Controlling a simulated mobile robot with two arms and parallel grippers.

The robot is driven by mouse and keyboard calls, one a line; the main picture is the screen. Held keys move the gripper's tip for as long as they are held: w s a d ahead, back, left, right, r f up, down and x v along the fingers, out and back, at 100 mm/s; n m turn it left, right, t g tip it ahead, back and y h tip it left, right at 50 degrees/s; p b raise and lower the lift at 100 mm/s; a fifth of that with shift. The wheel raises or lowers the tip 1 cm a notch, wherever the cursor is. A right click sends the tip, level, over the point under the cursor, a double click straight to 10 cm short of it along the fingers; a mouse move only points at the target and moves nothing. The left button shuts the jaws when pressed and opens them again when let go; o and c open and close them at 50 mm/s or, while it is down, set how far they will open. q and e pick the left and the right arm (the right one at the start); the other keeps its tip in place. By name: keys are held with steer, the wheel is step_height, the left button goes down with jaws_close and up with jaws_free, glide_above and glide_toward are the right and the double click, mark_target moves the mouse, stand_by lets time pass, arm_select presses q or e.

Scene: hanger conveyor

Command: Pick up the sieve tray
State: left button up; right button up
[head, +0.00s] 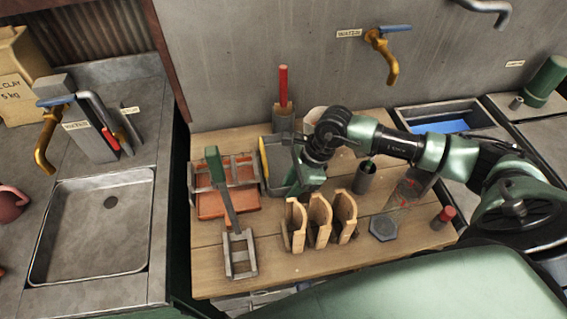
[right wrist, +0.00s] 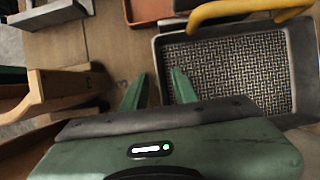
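The sieve tray (right wrist: 230,65) is a dark grey frame with a woven mesh floor and a yellow handle (right wrist: 245,12) along its far side in the right wrist view. In the head view the sieve tray (head: 277,162) lies on the wooden table, partly hidden by my right arm. My right gripper (right wrist: 160,88) is open, with its two green fingers apart and nothing seen between them but the tray's left rim. How high the fingers are above the rim I cannot tell. In the head view my right gripper (head: 298,186) is at the tray's near right side. My left gripper is not in view.
Wooden upright holders (head: 320,222) stand close in front of my right gripper. An orange tray under a metal rack (head: 213,203) and a green-handled tool (head: 222,185) are left of the sieve tray. A grey cup (head: 365,178) and hexagonal block (head: 383,228) are to the right.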

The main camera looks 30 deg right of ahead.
jaws_close()
stand_by(1.4)
